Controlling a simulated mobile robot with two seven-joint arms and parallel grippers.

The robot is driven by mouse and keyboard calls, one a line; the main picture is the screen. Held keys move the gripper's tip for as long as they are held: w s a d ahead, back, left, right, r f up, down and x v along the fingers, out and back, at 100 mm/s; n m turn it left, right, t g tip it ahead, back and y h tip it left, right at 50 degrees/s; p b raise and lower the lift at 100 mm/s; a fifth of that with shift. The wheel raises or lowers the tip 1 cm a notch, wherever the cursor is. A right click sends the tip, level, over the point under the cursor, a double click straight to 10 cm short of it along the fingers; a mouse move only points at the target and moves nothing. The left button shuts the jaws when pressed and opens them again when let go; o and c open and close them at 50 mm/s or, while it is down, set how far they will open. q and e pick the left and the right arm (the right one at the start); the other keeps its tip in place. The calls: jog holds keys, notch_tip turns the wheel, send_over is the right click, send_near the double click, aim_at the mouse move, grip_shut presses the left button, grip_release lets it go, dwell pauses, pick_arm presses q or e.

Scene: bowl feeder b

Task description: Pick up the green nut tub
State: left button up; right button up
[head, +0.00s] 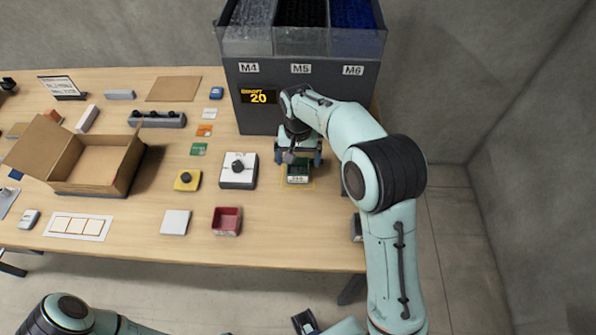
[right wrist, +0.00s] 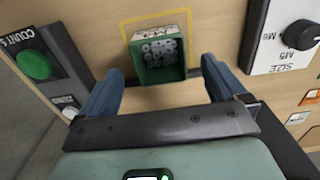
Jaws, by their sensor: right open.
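The green nut tub (head: 298,179) stands upright on the table inside a yellow outlined square, below the dark feeder's front. In the right wrist view the tub (right wrist: 160,76) shows grey nuts inside. My right gripper (head: 301,159) is open and above the tub, partly covering it in the head view. In the right wrist view its two blue fingers (right wrist: 162,74) are spread to either side of the tub, with a gap on both sides. Nothing is held between them.
The feeder (head: 258,118) with bins M4, M5 and M6 stands right behind the tub. The size dial box (head: 238,180) and a red tray (head: 227,221) lie left of it. A green-button box (right wrist: 45,75) stands on its other side. An open carton (head: 105,180) is farther left.

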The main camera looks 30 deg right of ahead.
aim_at(298, 166)
notch_tip(298, 166, down, 4)
jog(key=shift+f, duration=0.1)
jog(key=c, duration=1.1)
jog(key=shift+o, duration=0.2)
